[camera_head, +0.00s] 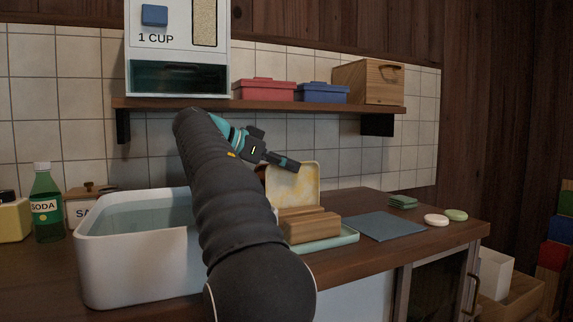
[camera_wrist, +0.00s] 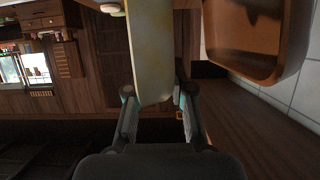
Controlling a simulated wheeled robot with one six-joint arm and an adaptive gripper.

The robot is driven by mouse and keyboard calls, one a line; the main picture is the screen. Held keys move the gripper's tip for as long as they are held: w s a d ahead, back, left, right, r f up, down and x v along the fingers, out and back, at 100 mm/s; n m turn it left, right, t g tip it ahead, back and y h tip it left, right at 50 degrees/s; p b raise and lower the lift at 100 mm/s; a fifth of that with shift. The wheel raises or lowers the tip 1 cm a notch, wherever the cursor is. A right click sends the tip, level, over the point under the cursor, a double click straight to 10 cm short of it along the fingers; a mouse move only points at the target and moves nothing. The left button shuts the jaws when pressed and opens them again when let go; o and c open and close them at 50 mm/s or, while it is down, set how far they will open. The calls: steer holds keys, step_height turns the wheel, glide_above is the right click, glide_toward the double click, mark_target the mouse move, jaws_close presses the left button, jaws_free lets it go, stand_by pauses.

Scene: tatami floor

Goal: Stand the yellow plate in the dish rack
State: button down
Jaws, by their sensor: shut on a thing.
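The yellow plate (camera_head: 293,188) is roughly upright above the back of the dish rack, its lower edge hidden behind the rack's wooden bars. I cannot tell whether it rests in a slot. The dish rack (camera_head: 312,228) has thick wooden bars on a pale green tray (camera_head: 347,237) on the counter. My gripper (camera_head: 290,164) is shut on the plate's upper edge. In the wrist view, the plate (camera_wrist: 153,50) runs between the two fingers of my gripper (camera_wrist: 158,100).
A white basin (camera_head: 140,270) stands left of my arm, a soda bottle (camera_head: 46,205) beyond it. A blue-grey mat (camera_head: 384,226) lies right of the rack. A shelf (camera_head: 300,105) with boxes hangs above. A brown rounded object (camera_wrist: 245,45) is close beside the plate in the wrist view.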

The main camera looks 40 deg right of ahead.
steer(key=shift+f+b, duration=0.4)
steer(key=shift+f, duration=0.1)
stand_by(0.8)
steer(key=c, duration=0.9)
jaws_free()
steer(key=shift+c, duration=0.2)
steer(key=v, duration=0.7)
steer(key=shift+a, duration=0.2)
steer(key=shift+w, duration=0.1)
steer(key=shift+a, duration=0.1)
